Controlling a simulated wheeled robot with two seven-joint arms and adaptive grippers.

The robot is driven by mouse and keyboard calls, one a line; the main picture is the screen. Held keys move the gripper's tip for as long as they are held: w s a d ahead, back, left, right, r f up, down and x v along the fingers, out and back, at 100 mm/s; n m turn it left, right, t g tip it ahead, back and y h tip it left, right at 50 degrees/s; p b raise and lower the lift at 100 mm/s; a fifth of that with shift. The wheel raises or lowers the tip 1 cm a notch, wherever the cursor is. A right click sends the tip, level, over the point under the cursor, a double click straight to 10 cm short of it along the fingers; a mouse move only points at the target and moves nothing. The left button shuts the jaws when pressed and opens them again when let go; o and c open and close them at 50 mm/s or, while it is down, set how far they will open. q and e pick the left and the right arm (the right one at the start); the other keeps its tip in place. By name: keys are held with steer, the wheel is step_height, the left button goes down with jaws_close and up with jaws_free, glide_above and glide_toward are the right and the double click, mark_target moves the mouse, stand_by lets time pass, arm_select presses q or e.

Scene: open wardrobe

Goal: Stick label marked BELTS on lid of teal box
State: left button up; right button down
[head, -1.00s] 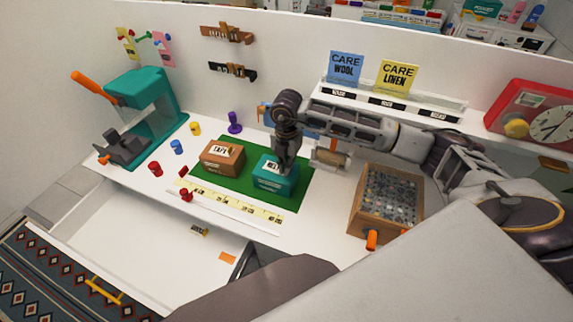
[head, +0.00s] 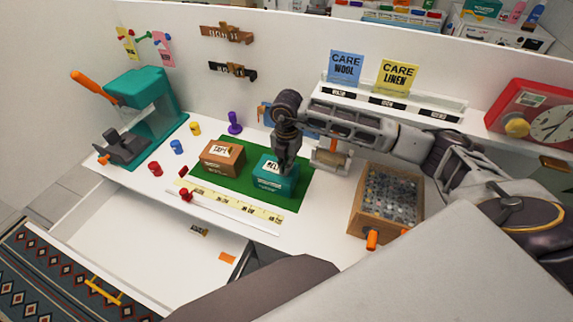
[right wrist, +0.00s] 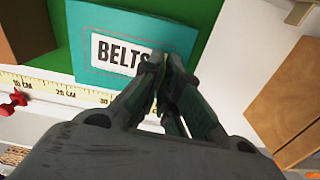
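The teal box (head: 270,185) stands on the green mat (head: 292,200). In the right wrist view, the teal lid (right wrist: 85,20) bears a white label marked BELTS (right wrist: 118,50), lying flat inside a dashed outline and roughly in line with it. My right gripper (head: 283,172) points down at the lid. Its fingertips (right wrist: 168,62) are together at the label's right end, hiding that end and the last letter. I see no label edge pinched between them. My left gripper is not in view.
A brown box marked TAPE (head: 222,158) stands left of the teal box. A yellow ruler strip (head: 230,203) runs along the front. A wooden tray of small pieces (head: 388,195) stands right. A teal press (head: 145,105) and several coloured pegs stand left.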

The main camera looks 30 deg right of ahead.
steer(key=shift+s+f, duration=0.1)
steer(key=shift+f, duration=0.05)
steer(key=c, duration=1.6)
jaws_free()
steer(key=shift+o, duration=0.4)
steer(key=o, duration=0.5)
steer(key=shift+r, duration=0.3)
steer(key=shift+r+p, duration=1.9)
steer(key=shift+r, duration=1.45)
